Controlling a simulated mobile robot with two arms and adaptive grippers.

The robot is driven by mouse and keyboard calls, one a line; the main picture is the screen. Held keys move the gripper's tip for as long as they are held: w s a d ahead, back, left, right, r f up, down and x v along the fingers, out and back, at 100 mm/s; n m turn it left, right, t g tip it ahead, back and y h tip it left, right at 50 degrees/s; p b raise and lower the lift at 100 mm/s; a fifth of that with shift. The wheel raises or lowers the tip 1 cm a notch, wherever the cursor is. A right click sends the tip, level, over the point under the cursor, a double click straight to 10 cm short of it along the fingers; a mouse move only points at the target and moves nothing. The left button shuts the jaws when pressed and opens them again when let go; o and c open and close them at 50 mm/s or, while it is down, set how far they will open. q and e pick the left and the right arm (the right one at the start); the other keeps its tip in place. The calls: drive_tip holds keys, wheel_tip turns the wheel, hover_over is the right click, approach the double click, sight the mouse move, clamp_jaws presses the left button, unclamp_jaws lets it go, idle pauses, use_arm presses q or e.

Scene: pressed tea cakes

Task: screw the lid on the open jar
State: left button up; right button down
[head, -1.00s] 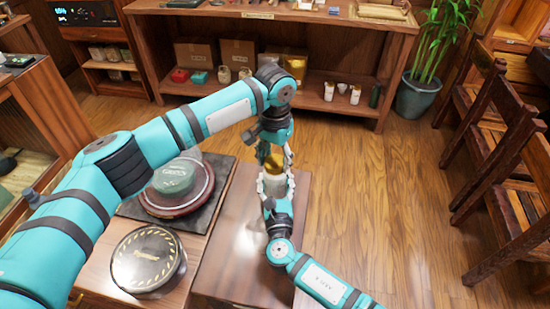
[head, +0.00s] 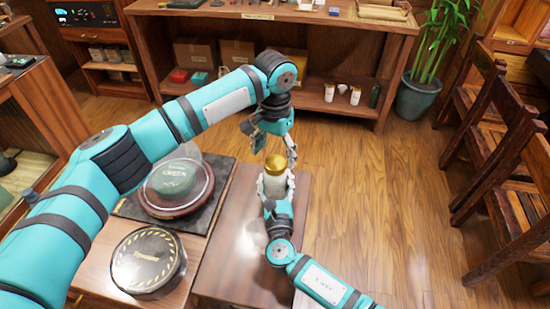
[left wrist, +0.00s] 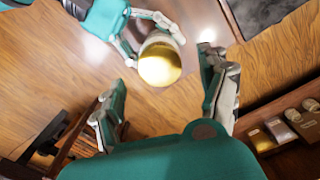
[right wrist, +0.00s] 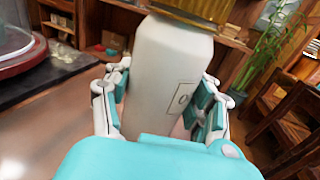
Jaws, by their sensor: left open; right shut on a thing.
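I cannot tell how tightly the lid sits. My right gripper (right wrist: 160,105) is shut around the jar's body; the jar (right wrist: 170,75) fills the right wrist view, with the lid's gold edge (right wrist: 195,10) at the top. My left gripper (head: 273,148) is open and empty above the lid, its fingers spread wide. In the left wrist view the lid (left wrist: 160,62) lies beyond the open fingers (left wrist: 165,95), apart from them.
A green tea cake (head: 176,177) lies under a clear dome on a red round stand to the left. A black round tin (head: 147,258) with a striped rim is in front of it. Shelves (head: 310,90) stand behind. A potted plant (head: 415,97) and chairs are right.

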use_arm(q)
wheel_tip(320, 180, up, 9)
idle(0.4)
use_arm(e)
drive_tip(key=shift+c, duration=1.7)
unclamp_jaws()
drive_tip(key=s, duration=0.8)
drive_tip(key=s+d, duration=0.1)
drive_tip(key=s, duration=0.3)
use_arm(q)
drive_tip(key=shift+f, duration=0.1)
use_arm(e)
drive_tip(key=shift+s, duration=0.1)
